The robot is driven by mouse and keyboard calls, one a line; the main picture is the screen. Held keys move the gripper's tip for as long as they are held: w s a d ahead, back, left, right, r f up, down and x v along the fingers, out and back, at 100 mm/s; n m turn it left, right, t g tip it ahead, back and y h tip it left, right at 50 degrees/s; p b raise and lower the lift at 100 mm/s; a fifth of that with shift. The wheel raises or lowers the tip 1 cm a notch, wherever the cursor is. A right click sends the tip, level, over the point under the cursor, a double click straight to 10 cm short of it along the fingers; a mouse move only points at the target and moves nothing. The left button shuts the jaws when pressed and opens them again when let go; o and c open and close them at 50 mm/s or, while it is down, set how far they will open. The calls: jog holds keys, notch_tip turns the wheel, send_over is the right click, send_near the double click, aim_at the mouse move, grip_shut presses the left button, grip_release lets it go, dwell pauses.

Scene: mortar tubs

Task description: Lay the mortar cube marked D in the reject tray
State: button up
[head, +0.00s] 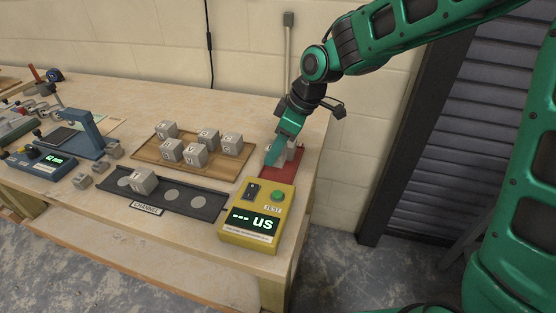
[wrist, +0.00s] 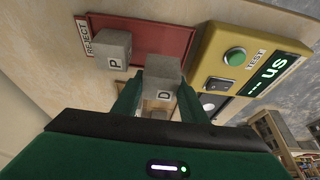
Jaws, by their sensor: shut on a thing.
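My gripper (head: 273,157) is shut on the grey mortar cube marked D. I cannot tell whether D touches the tray. In the head view my fingers partly hide the cubes there.
A yellow test box (head: 256,217) with a green button stands beside the reject tray, close to my gripper. A wooden tray (head: 180,158) holds several lettered cubes. A dark channel strip (head: 205,207) carries one cube (head: 143,180). A blue device (head: 82,140) stands further left.

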aim_at(278, 161)
jog(key=shift+d+f, duration=0.25)
jog(key=shift+f, duration=1.85)
jog(key=o, duration=1.2)
jog(key=shift+f, duration=0.1)
jog(key=shift+o, duration=0.2)
jog(key=v, duration=1.2)
